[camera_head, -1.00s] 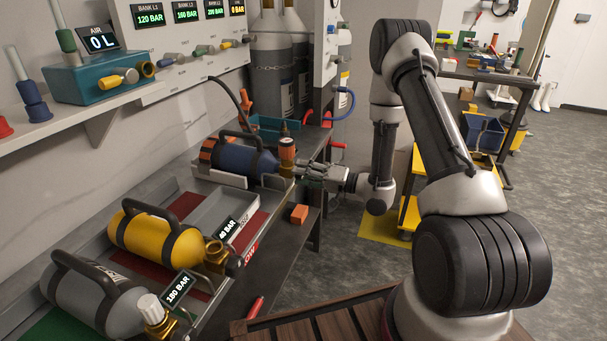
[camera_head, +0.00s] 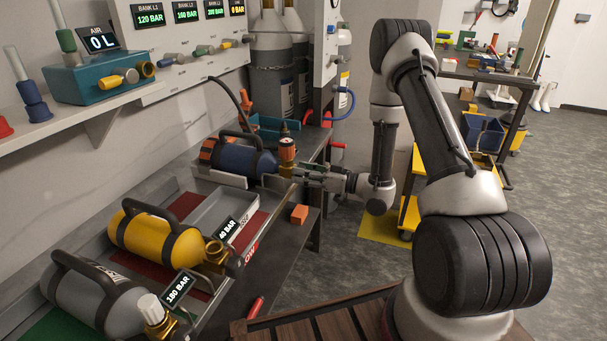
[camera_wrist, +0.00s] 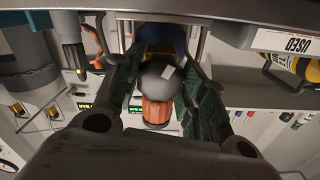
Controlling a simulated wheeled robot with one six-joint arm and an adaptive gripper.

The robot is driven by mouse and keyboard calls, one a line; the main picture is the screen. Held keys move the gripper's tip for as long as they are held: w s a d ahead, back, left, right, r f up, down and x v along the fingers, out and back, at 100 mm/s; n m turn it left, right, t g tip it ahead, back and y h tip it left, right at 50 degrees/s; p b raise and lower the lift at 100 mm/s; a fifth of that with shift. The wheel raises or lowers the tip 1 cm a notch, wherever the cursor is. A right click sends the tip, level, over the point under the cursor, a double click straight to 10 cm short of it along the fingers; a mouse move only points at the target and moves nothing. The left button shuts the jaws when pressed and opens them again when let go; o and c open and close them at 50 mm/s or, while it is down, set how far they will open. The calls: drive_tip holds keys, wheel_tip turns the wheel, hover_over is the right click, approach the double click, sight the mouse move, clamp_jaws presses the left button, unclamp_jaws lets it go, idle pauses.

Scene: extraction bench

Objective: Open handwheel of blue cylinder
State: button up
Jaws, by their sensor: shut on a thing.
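The blue cylinder (camera_head: 246,161) lies in a holder on the bench, with a black carry handle and an orange band at its far end. At its right end is a brass valve with an upright orange fitting (camera_head: 287,150). My gripper (camera_head: 305,173) reaches in from the right at the valve. In the wrist view its fingers (camera_wrist: 163,85) are closed on the sides of a dark round handwheel (camera_wrist: 158,75) with a white mark. The orange fitting (camera_wrist: 156,110) and the cylinder's blue body (camera_wrist: 162,38) show beyond. The head view hides the handwheel behind my fingers.
A yellow cylinder (camera_head: 155,238) and a grey cylinder (camera_head: 95,300) lie nearer on the bench. An orange block (camera_head: 299,214) sits by the bench edge below my gripper. Tall grey cylinders (camera_head: 271,70) stand behind. Open floor lies to the right.

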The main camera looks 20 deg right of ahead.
drive_tip(key=n, duration=0.6)
drive_tip(key=shift+f, duration=0.1)
drive_tip(key=n, duration=0.5)
drive_tip(key=shift+n, duration=0.4)
drive_tip(key=n, duration=1)
drive_tip(key=shift+n, duration=0.4)
drive_tip(key=o, duration=1)
drive_tip(key=shift+o, duration=0.2)
